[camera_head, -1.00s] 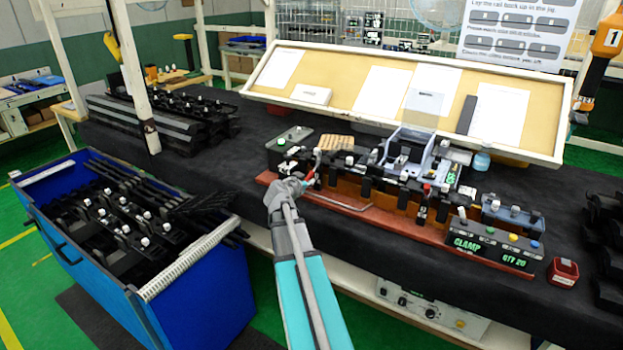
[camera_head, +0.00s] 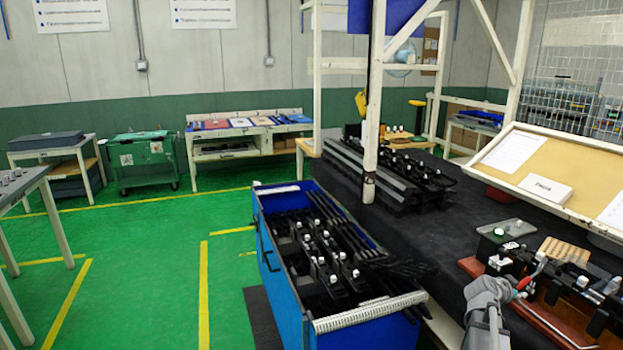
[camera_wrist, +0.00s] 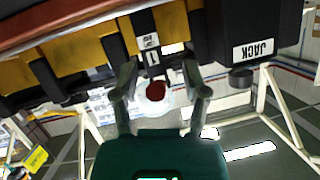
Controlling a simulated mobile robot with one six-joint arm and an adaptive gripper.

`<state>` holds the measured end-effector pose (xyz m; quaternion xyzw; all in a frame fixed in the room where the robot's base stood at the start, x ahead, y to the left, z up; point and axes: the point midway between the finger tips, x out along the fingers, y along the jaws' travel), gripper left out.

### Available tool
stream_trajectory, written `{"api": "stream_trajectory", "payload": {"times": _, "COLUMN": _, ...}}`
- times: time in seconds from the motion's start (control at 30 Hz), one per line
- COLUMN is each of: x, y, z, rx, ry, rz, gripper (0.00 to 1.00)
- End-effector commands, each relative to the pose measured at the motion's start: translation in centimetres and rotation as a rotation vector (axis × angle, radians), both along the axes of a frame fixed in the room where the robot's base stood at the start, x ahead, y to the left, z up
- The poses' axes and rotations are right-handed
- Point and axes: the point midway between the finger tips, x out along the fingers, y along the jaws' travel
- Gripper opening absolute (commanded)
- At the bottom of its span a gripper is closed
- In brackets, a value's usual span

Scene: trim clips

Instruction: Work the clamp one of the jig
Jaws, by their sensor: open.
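The jig (camera_head: 562,318) is cut off at the right edge of the head view, on the bench. Clamp one's lever (camera_head: 541,263) shows there with a red grip, close to my gripper (camera_head: 512,290). In the wrist view, a red knob (camera_wrist: 156,92) stands in front of a black part with a label marked 1 (camera_wrist: 153,58). My gripper (camera_wrist: 162,94) is open there, one finger on each side of the red knob, with visible gaps. I cannot tell how deep the knob sits between the fingers. The rest of the jig is out of the head view.
A blue bin (camera_head: 290,292) of black parts stands left of the bench. Black trim parts (camera_head: 395,175) lie on the bench behind.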

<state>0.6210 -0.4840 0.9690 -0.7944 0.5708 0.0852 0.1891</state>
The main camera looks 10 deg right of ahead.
Motion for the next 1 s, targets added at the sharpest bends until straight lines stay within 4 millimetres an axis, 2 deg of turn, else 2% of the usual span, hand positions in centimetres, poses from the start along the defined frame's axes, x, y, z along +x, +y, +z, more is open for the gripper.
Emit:
{"api": "stream_trajectory", "payload": {"times": 0.07, "x": 0.3, "y": 0.6, "z": -0.7, "rx": 0.039, "ry": -0.003, "rz": 0.004, "gripper": 0.58}}
{"api": "stream_trajectory", "payload": {"times": 0.17, "x": 0.5, "y": 3.5, "z": -1.0, "rx": 0.078, "ry": 0.064, "rz": 0.031, "gripper": 0.58}}
{"api": "stream_trajectory", "payload": {"times": 0.37, "x": 1.0, "y": 10.6, "z": -2.6, "rx": 0.185, "ry": 0.246, "rz": 0.128, "gripper": 0.58}}
{"api": "stream_trajectory", "payload": {"times": 0.67, "x": 0.2, "y": 23.4, "z": -4.8, "rx": 0.362, "ry": 0.563, "rz": 0.385, "gripper": 0.58}}
{"api": "stream_trajectory", "payload": {"times": 0.87, "x": -1.7, "y": 32.2, "z": -5.7, "rx": 0.468, "ry": 0.775, "rz": 0.626, "gripper": 0.58}}
{"api": "stream_trajectory", "payload": {"times": 1.0, "x": -3.7, "y": 38.3, "z": -5.9, "rx": 0.531, "ry": 0.92, "rz": 0.824, "gripper": 0.58}}
